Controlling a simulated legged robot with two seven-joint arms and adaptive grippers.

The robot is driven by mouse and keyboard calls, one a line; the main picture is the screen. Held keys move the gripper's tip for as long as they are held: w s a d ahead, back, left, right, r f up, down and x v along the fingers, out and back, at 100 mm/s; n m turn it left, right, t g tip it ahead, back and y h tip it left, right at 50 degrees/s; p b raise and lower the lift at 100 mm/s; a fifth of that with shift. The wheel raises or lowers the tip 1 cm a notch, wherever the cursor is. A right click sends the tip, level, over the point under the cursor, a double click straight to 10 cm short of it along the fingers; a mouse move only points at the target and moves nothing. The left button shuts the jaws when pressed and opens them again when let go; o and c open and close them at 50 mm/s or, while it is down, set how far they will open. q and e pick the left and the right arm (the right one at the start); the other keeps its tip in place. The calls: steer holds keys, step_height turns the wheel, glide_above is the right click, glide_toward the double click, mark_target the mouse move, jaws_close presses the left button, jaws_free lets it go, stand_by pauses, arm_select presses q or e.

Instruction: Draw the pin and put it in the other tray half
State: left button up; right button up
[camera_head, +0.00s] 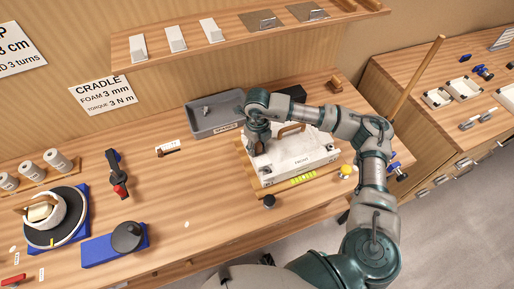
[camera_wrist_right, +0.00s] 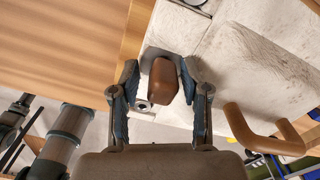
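A white plaster block marked FRONT (camera_head: 305,163) sits on a wooden base, with a brown handle (camera_wrist_right: 275,135) on it. A pin with a brown rounded head (camera_wrist_right: 163,82) stands at a corner of the block. My right gripper (camera_wrist_right: 160,68) is at the pin, its two blue-padded fingers on either side of the head. The fingers look apart, with a gap on the left. In the head view my right gripper (camera_head: 257,146) hides the pin. My left gripper is not in view.
A yellow knob (camera_head: 345,171) and a dark knob (camera_head: 269,201) are near the block's front. A red-and-black tool (camera_head: 118,181), a blue-based stand (camera_head: 105,250) and a round dish stand (camera_head: 50,222) are at left. The bench middle is clear.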

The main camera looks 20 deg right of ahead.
steer(key=shift+d, duration=0.1)
jaws_close()
steer(key=shift+d+r, duration=0.1)
steer(key=shift+r, duration=0.5)
steer(key=shift+p, duration=0.3)
steer(key=shift+r+p, duration=1.55)
steer(key=shift+r, duration=1.45)
step_height(320, 180, up, 5)
steer(key=p, duration=0.2)
steer(key=shift+p, duration=0.4)
